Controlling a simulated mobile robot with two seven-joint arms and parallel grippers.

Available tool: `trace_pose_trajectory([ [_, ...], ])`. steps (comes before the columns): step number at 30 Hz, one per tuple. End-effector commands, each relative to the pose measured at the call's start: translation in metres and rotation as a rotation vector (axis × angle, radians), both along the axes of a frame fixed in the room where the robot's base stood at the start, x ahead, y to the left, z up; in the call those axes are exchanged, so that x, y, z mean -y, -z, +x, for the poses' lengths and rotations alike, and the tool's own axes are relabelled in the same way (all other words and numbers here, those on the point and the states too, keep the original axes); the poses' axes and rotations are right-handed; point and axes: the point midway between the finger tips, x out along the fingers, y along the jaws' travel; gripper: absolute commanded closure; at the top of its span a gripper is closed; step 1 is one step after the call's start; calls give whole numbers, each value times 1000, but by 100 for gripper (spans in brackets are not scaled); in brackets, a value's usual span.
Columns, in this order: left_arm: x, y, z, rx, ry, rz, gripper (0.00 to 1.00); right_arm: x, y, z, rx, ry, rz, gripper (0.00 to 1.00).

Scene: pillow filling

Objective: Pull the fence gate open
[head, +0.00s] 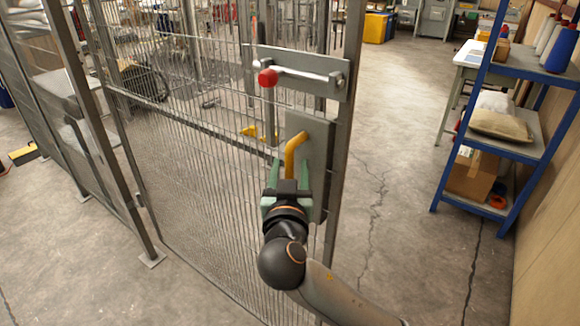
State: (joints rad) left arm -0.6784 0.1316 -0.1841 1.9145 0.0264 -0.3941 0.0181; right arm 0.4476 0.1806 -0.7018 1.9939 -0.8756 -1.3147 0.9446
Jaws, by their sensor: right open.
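The fence gate is a grey wire-mesh panel in a metal frame (349,120), standing upright in the middle of the head view. A yellow handle (292,152) sits on a grey plate (318,150) near the gate's right edge. Above it is a latch bar (305,73) with a red knob (267,77). My right gripper (290,172) is open just in front of the handle's lower part, with its green fingers on either side. I cannot tell whether the fingers touch the handle. My left gripper is out of view.
More mesh fence with a footed post (152,257) stands left. A blue shelf (507,143) with thread cones, a sack (500,124) and a cardboard box (472,178) stands right. Cracked concrete floor (405,160) between gate and shelf is clear.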

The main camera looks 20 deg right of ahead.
Motion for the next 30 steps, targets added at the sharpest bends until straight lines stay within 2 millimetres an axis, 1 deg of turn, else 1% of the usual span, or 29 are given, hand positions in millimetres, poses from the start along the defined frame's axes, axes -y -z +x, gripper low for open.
trace_pose_trajectory([
  [2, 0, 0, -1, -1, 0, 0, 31, 0, 0, 0, 0, 0, 0, 48],
  [3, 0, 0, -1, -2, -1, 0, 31, 0, 0, 0, 0, 0, 0, 50],
  [16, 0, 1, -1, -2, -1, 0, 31, 0, 0, 0, 0, 0, 0, 98],
  [17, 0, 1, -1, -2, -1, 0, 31, 0, 0, 0, 0, 0, 0, 100],
  [30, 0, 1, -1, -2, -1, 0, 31, 0, 0, 0, 0, 0, 0, 100],
])
